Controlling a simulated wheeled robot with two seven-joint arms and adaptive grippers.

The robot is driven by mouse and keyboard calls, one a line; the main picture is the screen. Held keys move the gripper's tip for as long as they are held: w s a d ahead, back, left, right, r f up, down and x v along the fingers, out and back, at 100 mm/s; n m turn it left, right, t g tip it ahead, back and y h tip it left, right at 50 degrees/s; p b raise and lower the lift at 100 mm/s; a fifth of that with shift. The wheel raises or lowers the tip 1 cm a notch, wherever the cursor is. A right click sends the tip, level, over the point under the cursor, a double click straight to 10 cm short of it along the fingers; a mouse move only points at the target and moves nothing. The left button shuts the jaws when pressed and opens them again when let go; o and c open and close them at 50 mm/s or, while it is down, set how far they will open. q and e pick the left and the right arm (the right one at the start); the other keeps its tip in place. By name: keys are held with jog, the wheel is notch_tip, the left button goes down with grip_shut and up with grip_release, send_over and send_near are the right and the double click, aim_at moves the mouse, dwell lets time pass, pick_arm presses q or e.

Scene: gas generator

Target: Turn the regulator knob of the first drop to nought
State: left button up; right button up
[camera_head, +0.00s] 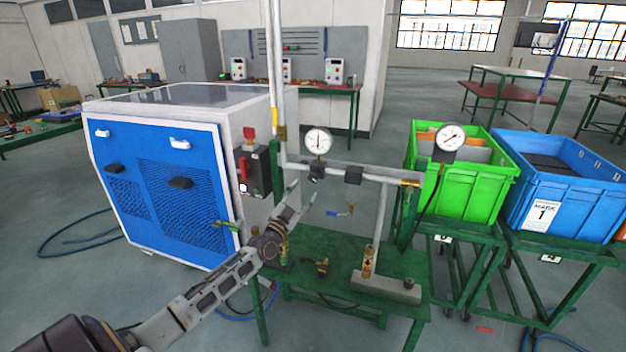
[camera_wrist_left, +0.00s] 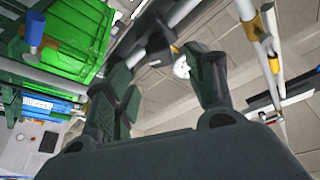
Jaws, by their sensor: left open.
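A pipe line with a white dial gauge (camera_head: 318,141) runs above the green bench. A small black block, possibly the regulator (camera_head: 316,172), sits on the pipe under this gauge. A second black block (camera_head: 353,175) is to its right on the same pipe. I cannot tell which one carries the knob of the first drop. My left gripper (camera_head: 302,196) is open, just below and left of the first block in the head view. In the left wrist view my left gripper (camera_wrist_left: 162,68) shows its fingers apart, with dark pipe fittings (camera_wrist_left: 157,45) beyond and between them. My right gripper is not in view.
A blue and white generator cabinet (camera_head: 180,190) stands left of the pipes. A second gauge (camera_head: 451,137) is at the right, before a green crate (camera_head: 478,195). A blue crate (camera_head: 575,200) is farther right. A blue-handled valve (camera_head: 340,212) hangs below the pipe. The green bench (camera_head: 335,268) holds small fittings.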

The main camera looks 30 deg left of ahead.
aim_at(312, 179)
pick_arm(q)
jog(key=shift+b+x, duration=0.3)
jog(key=shift+x, duration=2.45)
jog(key=shift+w+r, duration=0.25)
jog(key=shift+w, duration=0.45)
jog(key=shift+w+r+b, duration=0.2)
jog(key=shift+w+b, duration=0.15)
jog(key=shift+w, duration=0.2)
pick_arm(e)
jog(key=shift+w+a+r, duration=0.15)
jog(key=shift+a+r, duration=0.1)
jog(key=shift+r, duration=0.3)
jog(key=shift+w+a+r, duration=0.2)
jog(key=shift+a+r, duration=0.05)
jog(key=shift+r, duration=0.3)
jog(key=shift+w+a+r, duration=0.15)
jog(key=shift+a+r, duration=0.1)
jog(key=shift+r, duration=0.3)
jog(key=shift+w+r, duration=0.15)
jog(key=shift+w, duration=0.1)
pick_arm(q)
jog(key=c, duration=1)
